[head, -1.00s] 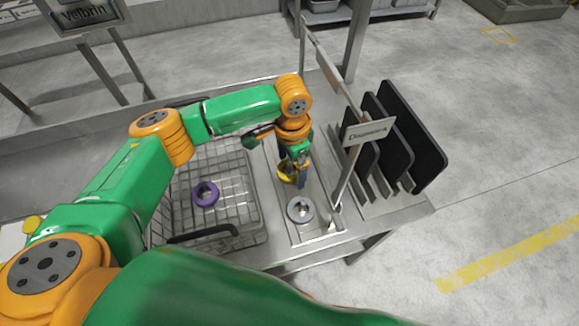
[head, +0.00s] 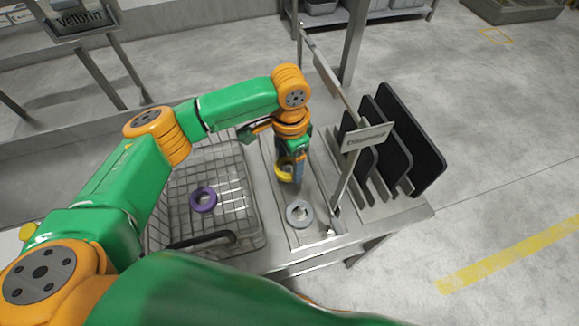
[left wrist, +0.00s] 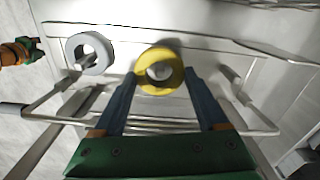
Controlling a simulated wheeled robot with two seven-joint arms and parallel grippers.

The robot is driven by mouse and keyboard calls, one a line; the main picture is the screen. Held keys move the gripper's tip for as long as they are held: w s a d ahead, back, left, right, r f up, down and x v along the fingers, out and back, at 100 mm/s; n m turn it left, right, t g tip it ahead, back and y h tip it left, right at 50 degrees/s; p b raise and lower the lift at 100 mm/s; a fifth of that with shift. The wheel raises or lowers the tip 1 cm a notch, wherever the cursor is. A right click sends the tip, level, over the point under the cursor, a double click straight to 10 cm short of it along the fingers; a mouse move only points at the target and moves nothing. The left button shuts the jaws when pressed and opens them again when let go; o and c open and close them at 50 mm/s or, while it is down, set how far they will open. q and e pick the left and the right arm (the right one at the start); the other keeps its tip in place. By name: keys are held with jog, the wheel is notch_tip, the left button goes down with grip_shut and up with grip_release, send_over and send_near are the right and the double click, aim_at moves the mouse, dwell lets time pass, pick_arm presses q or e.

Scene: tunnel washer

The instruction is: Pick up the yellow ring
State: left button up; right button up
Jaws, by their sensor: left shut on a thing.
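The yellow ring (head: 283,173) is at my left gripper (head: 297,178), over the narrow steel tray (head: 305,237) right of the wire basket. In the left wrist view my left gripper (left wrist: 161,76) has one blue finger on each side of the yellow ring (left wrist: 160,88), shut on its outer edge. A grey post end shows through the ring's hole. Whether the ring is clear of the surface under it is hard to tell.
A grey ring (head: 291,220) lies nearer on the same tray, and a purple ring (head: 194,204) lies in the wire basket (head: 253,212). A signpost (head: 345,185) and black upright boards (head: 413,140) stand close on the right.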

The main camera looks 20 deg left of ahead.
pick_arm(q)
notch_tip(320, 180, up, 25)
jog(key=p, duration=0.4)
pick_arm(e)
notch_tip(320, 180, up, 5)
jog(key=shift+f, duration=0.2)
